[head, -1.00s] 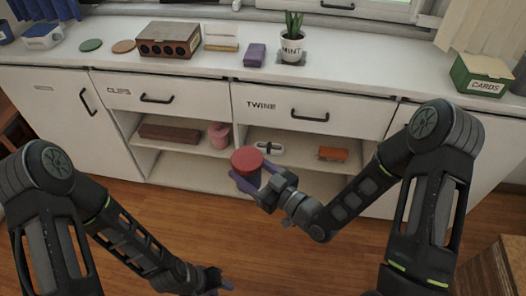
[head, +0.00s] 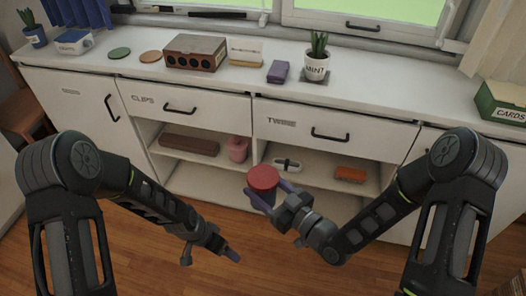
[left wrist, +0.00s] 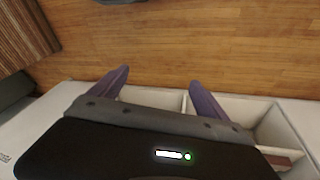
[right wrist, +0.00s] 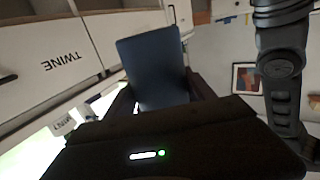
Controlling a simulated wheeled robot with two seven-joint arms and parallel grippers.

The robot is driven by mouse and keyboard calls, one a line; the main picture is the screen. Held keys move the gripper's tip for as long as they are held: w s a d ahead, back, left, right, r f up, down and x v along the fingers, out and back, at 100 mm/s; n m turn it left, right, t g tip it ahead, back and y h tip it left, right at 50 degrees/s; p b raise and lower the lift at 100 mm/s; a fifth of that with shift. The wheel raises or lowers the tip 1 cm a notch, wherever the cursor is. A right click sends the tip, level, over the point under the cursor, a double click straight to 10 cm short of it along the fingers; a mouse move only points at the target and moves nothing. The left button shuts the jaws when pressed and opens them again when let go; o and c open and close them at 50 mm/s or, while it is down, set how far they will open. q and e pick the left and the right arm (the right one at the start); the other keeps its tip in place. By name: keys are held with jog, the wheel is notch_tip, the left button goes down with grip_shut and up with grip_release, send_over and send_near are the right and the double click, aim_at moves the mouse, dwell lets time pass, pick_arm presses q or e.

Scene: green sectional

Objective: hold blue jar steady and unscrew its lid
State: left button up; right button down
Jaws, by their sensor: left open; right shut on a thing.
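The jar has a red lid (head: 263,178) on top and a dark blue body (head: 262,198) below it. My right gripper (head: 268,197) is shut on the jar's body and holds it upright in the air in front of the open shelves. In the right wrist view the blue jar (right wrist: 153,72) fills the space between the fingers; its lid cannot be made out there. My left gripper (head: 212,250) is lower and to the left of the jar, apart from it.
A white cabinet (head: 205,108) with drawers and open shelves stands behind the jar. Its shelves hold a pink jar (head: 238,149), a brown box (head: 190,144) and an orange block (head: 351,174). A potted plant (head: 317,66) stands on the countertop. Wooden floor lies below.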

pick_arm(q)
jog(key=shift+o, duration=0.5)
jog(key=w+d+r+m+y, duration=0.1)
jog(key=w+r+m, duration=0.5)
jog(key=m, duration=0.1)
jog(key=shift+w+d, duration=0.25)
jog(key=shift+d, duration=0.1)
notch_tip(320, 180, up, 29)
jog(key=m+g+y, duration=0.1)
jog(key=m+y, duration=0.1)
jog(key=m, duration=1.9)
send_over(263, 176)
jog(key=shift+f, duration=0.2)
jog(key=shift+f, duration=3.9)
jog(key=shift+c, duration=0.2)
